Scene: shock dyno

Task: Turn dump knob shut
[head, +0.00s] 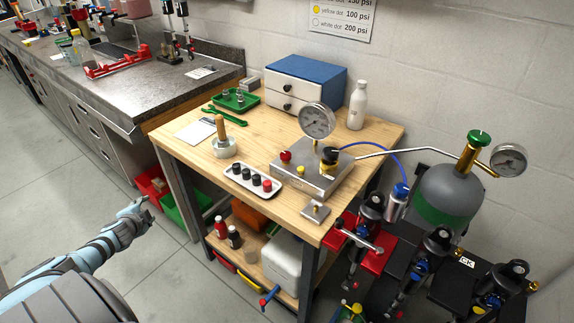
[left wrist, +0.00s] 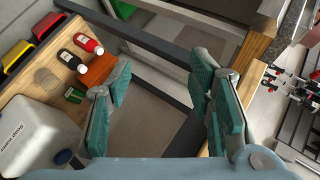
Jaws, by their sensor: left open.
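A metal charging block (head: 312,172) with a round gauge (head: 317,120) stands on the wooden bench. On it are a red knob (head: 285,157), a black knob (head: 330,155) and a small yellow part (head: 301,170). No label shows which knob is the dump knob, and their open or shut setting cannot be told. My left gripper (head: 137,211) is off the bench's left side, lower than its top and well apart from the block. In the left wrist view its teal-padded fingers (left wrist: 163,112) are spread with nothing between them. My right gripper is not in view.
The wooden bench top (head: 190,153) holds a tray of knobs (head: 253,182), a wooden-handled tool (head: 221,135), a blue-topped drawer box (head: 305,82) and a white bottle (head: 357,105). A grey-green gas cylinder (head: 447,195) stands to the right. Red and green bins (head: 185,212) sit below.

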